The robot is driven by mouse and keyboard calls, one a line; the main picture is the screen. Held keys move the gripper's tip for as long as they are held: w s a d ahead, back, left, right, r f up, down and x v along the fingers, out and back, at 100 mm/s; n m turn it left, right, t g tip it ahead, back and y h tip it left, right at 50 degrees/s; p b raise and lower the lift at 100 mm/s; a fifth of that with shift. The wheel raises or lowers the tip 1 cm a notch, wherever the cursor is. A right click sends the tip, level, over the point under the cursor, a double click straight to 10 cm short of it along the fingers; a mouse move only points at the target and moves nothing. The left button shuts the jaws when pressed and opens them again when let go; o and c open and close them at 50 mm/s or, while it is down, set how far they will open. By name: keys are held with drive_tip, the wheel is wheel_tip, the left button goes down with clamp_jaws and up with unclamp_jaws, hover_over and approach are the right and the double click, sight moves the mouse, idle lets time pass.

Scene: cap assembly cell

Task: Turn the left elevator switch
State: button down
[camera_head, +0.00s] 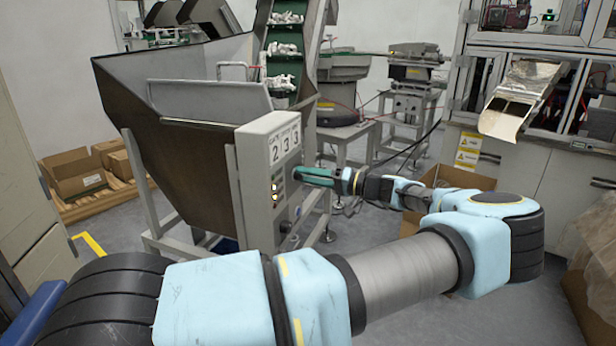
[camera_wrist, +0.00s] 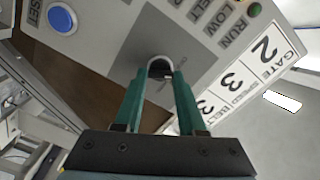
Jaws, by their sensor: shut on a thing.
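A pale control box (camera_head: 275,125) on the hopper carries the switch panel. My gripper (camera_head: 297,175) reaches the box face from the right. In the wrist view, the green fingertips (camera_wrist: 161,78) close on the knob from both sides and hide part of it. Beside it are a blue RESET button (camera_wrist: 62,18), a green lamp (camera_wrist: 254,9) by RUN, and panels reading 2, 3, 3. Which of the panel's switches this is cannot be told.
The brown hopper (camera_head: 180,140) stands behind the box, with a green conveyor (camera_head: 282,60) carrying pale parts beyond. A cabinet (camera_head: 515,160) stands at right.

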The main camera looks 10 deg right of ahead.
drive_tip(key=shift+f+m+p, duration=0.15)
drive_tip(key=shift+m+p, duration=0.8)
drive_tip(key=shift+m, duration=2.75)
drive_tip(key=shift+f+m+p, duration=0.1)
drive_tip(key=shift+m+p, duration=0.8)
drive_tip(key=shift+m, duration=2.8)
drive_tip(key=shift+c, duration=2.4)
unclamp_jaws()
